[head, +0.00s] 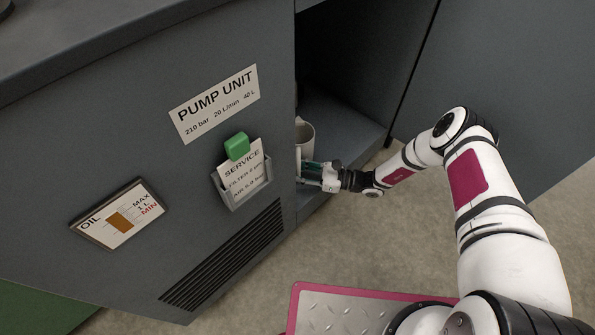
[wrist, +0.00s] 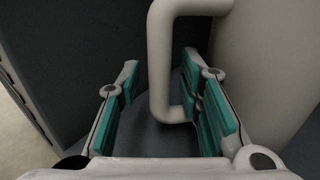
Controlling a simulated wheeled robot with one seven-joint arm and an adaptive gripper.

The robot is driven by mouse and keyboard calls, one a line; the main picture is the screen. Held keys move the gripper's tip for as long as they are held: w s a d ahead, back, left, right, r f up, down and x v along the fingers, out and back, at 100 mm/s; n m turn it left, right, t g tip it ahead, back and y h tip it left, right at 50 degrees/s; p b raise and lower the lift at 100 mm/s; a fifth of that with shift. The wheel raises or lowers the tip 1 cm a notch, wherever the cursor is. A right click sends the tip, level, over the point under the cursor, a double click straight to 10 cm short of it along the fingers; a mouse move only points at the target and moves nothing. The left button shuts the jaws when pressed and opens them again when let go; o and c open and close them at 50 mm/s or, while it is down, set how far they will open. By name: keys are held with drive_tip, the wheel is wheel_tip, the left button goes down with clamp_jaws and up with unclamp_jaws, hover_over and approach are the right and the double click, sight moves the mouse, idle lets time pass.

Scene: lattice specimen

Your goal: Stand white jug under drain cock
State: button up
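The white jug (head: 305,136) stands on the floor of the open compartment in the pump unit, partly hidden by the cabinet's front edge. In the wrist view its body (wrist: 262,62) fills the upper right, with its handle (wrist: 160,65) upright in the middle. My gripper (head: 308,174) reaches into the compartment at the jug. In the wrist view my gripper (wrist: 160,82) is open, with the handle between the lines of its two teal-padded fingers and gaps visible on both sides. I cannot tell how deep the handle sits between them. No drain cock shows.
The pump unit's front (head: 150,200) stands left of my arm, with a service-card holder (head: 247,190), a green block (head: 237,146) and an oil gauge (head: 120,213). The compartment floor (head: 340,122) is bare right of the jug. A grey panel (head: 500,80) stands at right.

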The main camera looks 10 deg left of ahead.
drive_tip(key=d+p, duration=0.2)
drive_tip(key=d, duration=1)
drive_tip(key=shift+s+p, duration=0.4)
drive_tip(key=shift+s, duration=0.05)
drive_tip(key=shift+r, duration=0.15)
wheel_tip(320, 180, up, 20)
drive_tip(key=w+d+n+g+h, duration=0.1)
drive_tip(key=d+n+g+h, duration=0.1)
drive_tip(key=n+g+h, duration=0.35)
drive_tip(key=s+d+r+n+g+h, duration=0.15)
drive_tip(key=s+r+n, duration=0.25)
drive_tip(key=r, duration=0.5)
drive_tip(key=s+d+r+n+h, duration=0.1)
drive_tip(key=s+r+n+h, duration=0.25)
drive_tip(key=r, duration=0.55)
drive_tip(key=s+d+r+n+t+h, duration=0.2)
drive_tip(key=s+d+r+n+h, duration=0.15)
drive_tip(key=s+r, duration=0.9)
drive_tip(key=s+d+n+t+h, duration=0.1)
drive_tip(key=s+d+t+h, duration=0.1)
drive_tip(key=s, duration=0.6)
drive_tip(key=s+d+f+n+t+h, duration=0.1)
drive_tip(key=s+d, duration=0.3)
drive_tip(key=s, duration=0.5)
drive_tip(key=shift+f+t+h, duration=0.25)
drive_tip(key=shift+t+h, duration=0.25)
drive_tip(key=shift+w, duration=0.1)
